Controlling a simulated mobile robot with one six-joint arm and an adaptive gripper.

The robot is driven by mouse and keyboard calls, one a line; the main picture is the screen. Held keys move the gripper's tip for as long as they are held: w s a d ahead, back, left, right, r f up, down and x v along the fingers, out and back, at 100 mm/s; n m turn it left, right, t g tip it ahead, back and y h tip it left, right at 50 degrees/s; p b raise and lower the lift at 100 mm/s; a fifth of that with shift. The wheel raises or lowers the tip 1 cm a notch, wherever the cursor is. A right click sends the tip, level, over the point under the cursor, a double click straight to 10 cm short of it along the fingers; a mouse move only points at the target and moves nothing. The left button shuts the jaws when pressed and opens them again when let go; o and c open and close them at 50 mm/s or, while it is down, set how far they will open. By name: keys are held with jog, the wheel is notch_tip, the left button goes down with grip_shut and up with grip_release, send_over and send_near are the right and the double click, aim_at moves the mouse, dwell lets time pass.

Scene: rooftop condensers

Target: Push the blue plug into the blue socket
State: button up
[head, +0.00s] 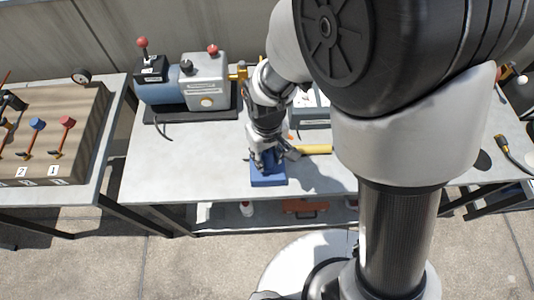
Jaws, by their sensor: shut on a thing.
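The blue socket (268,180) is a blue block near the front edge of the middle table. My gripper (266,163) points down right over it, shut on the blue plug (266,157). Only a little of the plug's blue shows between the fingers. The plug appears upright, at or just above the top of the socket. The fingers hide the meeting point, so I cannot tell how deep the plug sits.
A blue and grey pump (185,85) with red knobs stands at the table's back left. A yellow cylinder (315,149) lies right of my gripper. A wooden board (60,135) with coloured handles is on the left table. The front left tabletop is clear.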

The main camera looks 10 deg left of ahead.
aim_at(267, 153)
jog(key=shift+f+b, duration=0.3)
jog(key=shift+f, duration=0.15)
dwell(0.3)
jog(key=o, duration=1.1)
jog(key=shift+o, duration=0.2)
notch_tip(267, 153, up, 12)
jog(key=shift+f, duration=0.2)
jog(key=s+d+r+m+t, duration=0.2)
jog(key=d+r, duration=0.4)
jog(key=d, duration=0.4)
jog(key=s+d+r+m+t, duration=0.2)
jog(key=s+d+r+m, duration=0.3)
jog(key=d, duration=0.5)
jog(key=shift+s+d+r+m+t, duration=0.3)
jog(key=shift+s+r, duration=0.2)
jog(key=shift+s, duration=0.75)
